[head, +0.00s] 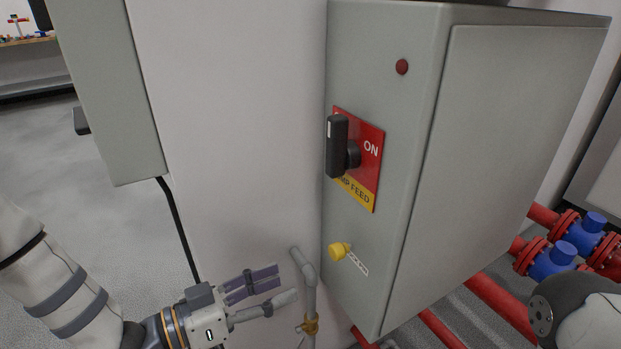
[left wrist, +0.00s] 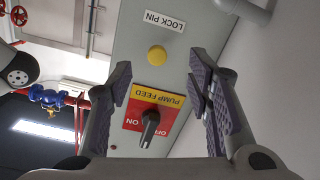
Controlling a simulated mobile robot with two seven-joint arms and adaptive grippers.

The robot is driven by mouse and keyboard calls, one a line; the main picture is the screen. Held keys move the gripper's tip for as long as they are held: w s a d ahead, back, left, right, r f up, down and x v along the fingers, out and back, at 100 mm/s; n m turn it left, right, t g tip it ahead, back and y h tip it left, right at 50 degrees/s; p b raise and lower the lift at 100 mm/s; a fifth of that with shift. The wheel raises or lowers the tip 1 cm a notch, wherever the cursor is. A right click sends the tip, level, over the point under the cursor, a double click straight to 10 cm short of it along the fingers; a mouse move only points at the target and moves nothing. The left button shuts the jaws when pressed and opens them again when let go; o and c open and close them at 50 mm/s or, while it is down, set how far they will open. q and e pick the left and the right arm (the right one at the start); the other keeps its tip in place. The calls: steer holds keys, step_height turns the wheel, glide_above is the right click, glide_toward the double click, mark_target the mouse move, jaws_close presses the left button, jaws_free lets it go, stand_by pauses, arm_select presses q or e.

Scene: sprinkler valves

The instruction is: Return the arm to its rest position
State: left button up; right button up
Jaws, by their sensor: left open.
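My left gripper (head: 284,284) is at the lower middle of the head view, in front of the white wall and left of the grey cabinet (head: 385,50). Its fingers are apart with nothing between them, also in the left wrist view (left wrist: 162,85). The cabinet's side carries a black rotary handle (head: 338,147), standing upright on a red and yellow PUMP FEED plate (head: 368,165). The handle also shows in the left wrist view (left wrist: 150,125), clear of both fingers. Below it is a yellow lock pin (head: 338,251) with a label, also seen in the wrist view (left wrist: 156,55).
A grey pipe (head: 311,285) with a brass valve (head: 309,324) rises close to my left fingertips. Another grey box (head: 110,90) hangs on the left with a black cable. Red pipes with blue valves (head: 553,260) lie at lower right. Open floor (head: 40,140) is at left.

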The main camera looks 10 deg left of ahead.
arm_select(q)
steer(key=s+a+f+n+g+y+p, duration=0.25)
steer(key=s+f+n+g+y, duration=0.45)
steer(key=s+f, duration=0.8)
steer(key=s+a+r+g+y+p, duration=0.1)
steer(key=s+a+g+y, duration=0.2)
steer(key=s, duration=0.8)
steer(key=s+a+r+g+y+p, duration=0.1)
steer(key=s+a+g+y, duration=0.2)
steer(key=s, duration=0.9)
steer(key=a, duration=0.3)
steer(key=shift+a+y, duration=0.15)
steer(key=shift+y, duration=0.25)
arm_select(e)
steer(key=w+r+t, duration=0.2)
steer(key=w+r, duration=0.3)
steer(key=r, duration=0.1)
steer(key=shift+w, duration=0.4)
